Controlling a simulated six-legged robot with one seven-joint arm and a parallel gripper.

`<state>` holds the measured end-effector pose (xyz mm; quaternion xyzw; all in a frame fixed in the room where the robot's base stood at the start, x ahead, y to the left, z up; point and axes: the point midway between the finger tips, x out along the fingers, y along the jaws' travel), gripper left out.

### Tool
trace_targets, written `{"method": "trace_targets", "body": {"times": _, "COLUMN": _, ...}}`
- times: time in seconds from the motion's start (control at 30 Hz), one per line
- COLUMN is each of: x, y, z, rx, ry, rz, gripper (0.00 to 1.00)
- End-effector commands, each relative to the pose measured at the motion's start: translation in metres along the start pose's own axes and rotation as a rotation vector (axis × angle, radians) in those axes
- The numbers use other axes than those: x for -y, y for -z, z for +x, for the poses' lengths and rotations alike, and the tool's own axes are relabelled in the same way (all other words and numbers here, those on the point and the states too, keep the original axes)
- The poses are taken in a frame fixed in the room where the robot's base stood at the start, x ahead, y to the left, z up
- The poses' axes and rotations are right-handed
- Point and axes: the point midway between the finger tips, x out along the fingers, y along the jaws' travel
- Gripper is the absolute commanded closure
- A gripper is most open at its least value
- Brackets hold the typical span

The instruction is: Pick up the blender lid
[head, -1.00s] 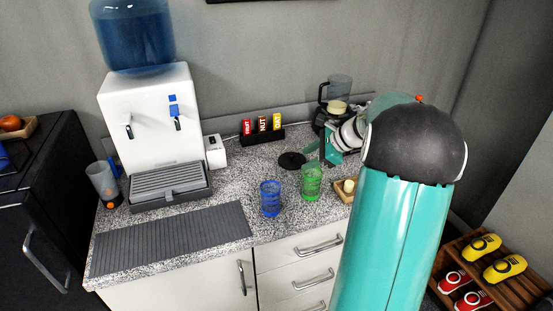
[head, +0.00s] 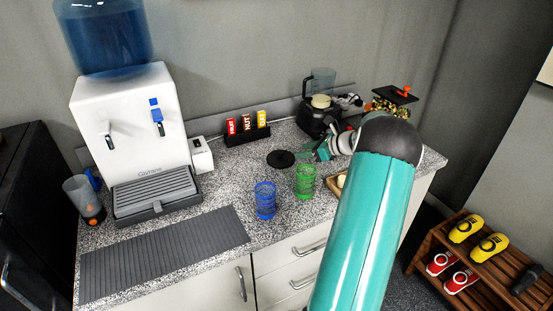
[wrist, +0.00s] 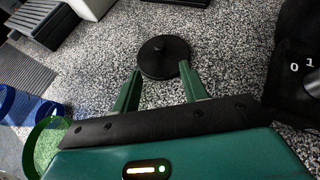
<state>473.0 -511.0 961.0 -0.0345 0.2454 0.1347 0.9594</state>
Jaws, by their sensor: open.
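The blender lid is a flat black disc (head: 281,159) lying on the speckled counter behind the green glass. In the wrist view the lid (wrist: 164,57) shows a small knob near its middle and lies just beyond my fingertips. My gripper (wrist: 160,72) is open, its two green fingers apart with nothing between them. In the head view my gripper (head: 313,153) is just right of the lid. The blender (head: 318,118) stands at the back of the counter with something pale inside its jug.
A green glass (head: 305,181) and a blue glass (head: 265,200) stand in front of the lid. A rack of bars (head: 247,137) and a white box (head: 201,155) are behind it. A water dispenser (head: 130,125) stands left. A wooden tray (head: 337,183) is partly hidden by my arm.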

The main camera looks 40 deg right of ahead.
Motion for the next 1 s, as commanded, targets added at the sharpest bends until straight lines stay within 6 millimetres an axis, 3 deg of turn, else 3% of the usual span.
{"method": "trace_targets", "body": {"times": 0.2, "x": -0.001, "y": 0.001, "z": 0.038, "rx": -0.001, "ry": -0.002, "rz": 0.0, "gripper": 0.56}}
{"method": "trace_targets", "body": {"times": 0.47, "x": -0.002, "y": -0.004, "z": 0.06, "rx": -0.001, "ry": -0.003, "rz": -0.002, "gripper": 0.56}}
{"method": "trace_targets", "body": {"times": 0.7, "x": -0.003, "y": -0.008, "z": 0.098, "rx": -0.002, "ry": -0.004, "rz": -0.001, "gripper": 0.56}}
{"method": "trace_targets", "body": {"times": 0.97, "x": -0.002, "y": -0.009, "z": 0.103, "rx": -0.002, "ry": -0.002, "rz": -0.002, "gripper": 0.56}}
{"method": "trace_targets", "body": {"times": 1.0, "x": -0.002, "y": -0.009, "z": 0.103, "rx": -0.002, "ry": -0.002, "rz": -0.002, "gripper": 0.6}}
